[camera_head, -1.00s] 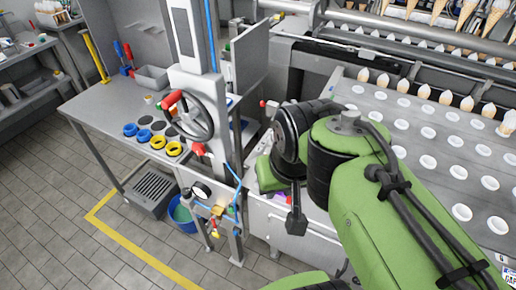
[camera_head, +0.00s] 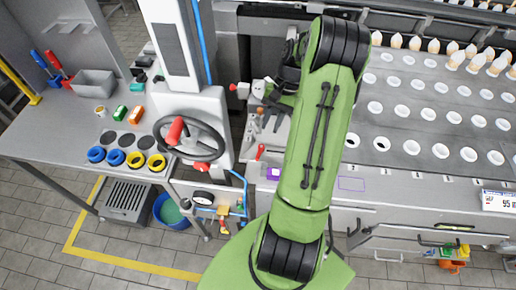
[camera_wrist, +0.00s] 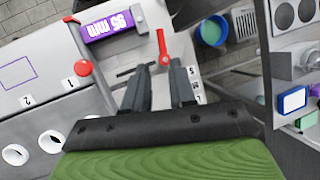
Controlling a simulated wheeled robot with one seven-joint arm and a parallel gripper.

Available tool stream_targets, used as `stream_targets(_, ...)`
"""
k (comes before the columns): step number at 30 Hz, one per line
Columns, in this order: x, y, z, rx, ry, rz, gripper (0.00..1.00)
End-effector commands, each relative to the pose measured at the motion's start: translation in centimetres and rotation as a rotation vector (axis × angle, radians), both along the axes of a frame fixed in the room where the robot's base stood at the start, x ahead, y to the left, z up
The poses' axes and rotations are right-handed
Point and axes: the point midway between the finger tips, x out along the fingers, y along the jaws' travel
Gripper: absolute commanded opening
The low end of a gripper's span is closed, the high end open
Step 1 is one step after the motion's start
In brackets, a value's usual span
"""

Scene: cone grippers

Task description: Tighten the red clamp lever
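A red lever (camera_wrist: 162,47), which looks like the clamp lever, stands just beyond my fingertips in the wrist view. It also shows in the head view (camera_head: 260,152), left of my arm. My gripper (camera_wrist: 159,72) is open, with its two dark fingers apart and nothing seen between them. The lever lies ahead of the gap and appears apart from both fingers. A purple block marked 95 mm (camera_wrist: 108,27) lies left of the lever in the wrist view. In the head view my arm hides much of the gripper.
A red ball-knob rod (camera_wrist: 83,68) stands left of my fingers. In the head view, a handwheel (camera_head: 190,137) with a red handle stands on a white machine at left. A tray of white cups (camera_head: 430,115) fills the right. A blue bucket (camera_head: 172,210) is on the floor.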

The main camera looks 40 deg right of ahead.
Motion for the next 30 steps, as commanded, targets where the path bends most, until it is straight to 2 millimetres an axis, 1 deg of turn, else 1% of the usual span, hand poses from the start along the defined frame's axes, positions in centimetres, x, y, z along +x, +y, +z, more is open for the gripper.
stream_targets(1,-0.1,0.7,-1.4,0.004,0.004,0.003,0.25)
stream_targets(6,-0.2,2.5,-5.3,0.003,0.005,0.002,0.25)
stream_targets(9,-0.3,3.4,-7.3,0.002,0.003,0.002,0.25)
stream_targets(12,-0.3,4.1,-8.8,0.001,0.002,0.003,0.25)
stream_targets(16,-0.3,4.5,-9.7,-0.001,0.001,0.002,0.25)
stream_targets(23,-0.3,4.6,-9.8,-0.003,0.0,0.001,0.25)
stream_targets(24,-0.3,4.6,-9.8,-0.003,0.0,0.001,0.22)
stream_targets(28,-0.3,4.6,-9.8,-0.003,0.0,0.001,0.02)
stream_targets(29,-0.3,4.6,-9.8,-0.003,0.0,0.001,0.0)
stream_targets(30,-0.3,4.6,-9.8,-0.003,0.0,0.001,0.0)
